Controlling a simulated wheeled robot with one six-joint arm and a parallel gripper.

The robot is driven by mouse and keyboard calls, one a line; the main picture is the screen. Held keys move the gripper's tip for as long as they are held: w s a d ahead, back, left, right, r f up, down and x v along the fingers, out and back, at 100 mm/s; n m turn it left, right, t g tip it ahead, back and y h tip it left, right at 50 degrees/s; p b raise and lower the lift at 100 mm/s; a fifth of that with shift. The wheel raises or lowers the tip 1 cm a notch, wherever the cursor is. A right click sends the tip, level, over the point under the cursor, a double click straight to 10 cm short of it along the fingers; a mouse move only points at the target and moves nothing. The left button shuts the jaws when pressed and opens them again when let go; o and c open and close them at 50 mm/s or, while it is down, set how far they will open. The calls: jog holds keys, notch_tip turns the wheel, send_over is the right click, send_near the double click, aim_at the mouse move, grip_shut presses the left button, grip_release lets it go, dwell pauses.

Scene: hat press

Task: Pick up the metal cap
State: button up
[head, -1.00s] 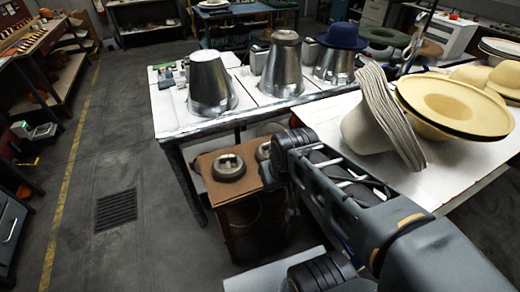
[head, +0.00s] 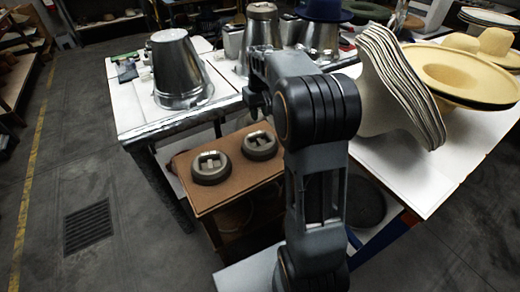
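A tapered silver metal cap (head: 180,70), like an upturned bucket, stands on the left of the white worktable. Similar metal cones stand behind my arm, one in the middle (head: 263,32) and one to the right (head: 322,42); both are partly hidden. I cannot tell which one the task means. My gripper (head: 257,103) appears as a small dark shape at the end of my raised arm, right of the left cap and apart from it in the picture. Its fingers are too small and dark to tell whether they are open or shut.
Two round grey metal pieces (head: 211,168) (head: 260,145) lie on a low brown stand (head: 222,196) before the white table (head: 130,104). Stacked pale felt cones (head: 400,95) and a cream hat (head: 458,74) occupy the right table. Floor at left is open around a drain grate (head: 88,228).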

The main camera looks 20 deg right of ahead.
jog(key=b, duration=0.1)
send_over(260, 141)
jog(key=f, duration=0.8)
jog(key=shift+d+f, duration=0.15)
jog(key=shift+d, duration=0.05)
jog(key=shift+a+f+b, duration=0.15)
jog(key=shift+f+b, duration=0.2)
jog(key=shift+f, duration=2.75)
jog(key=shift+c, duration=0.5)
grip_shut()
jog(key=shift+r, duration=0.2)
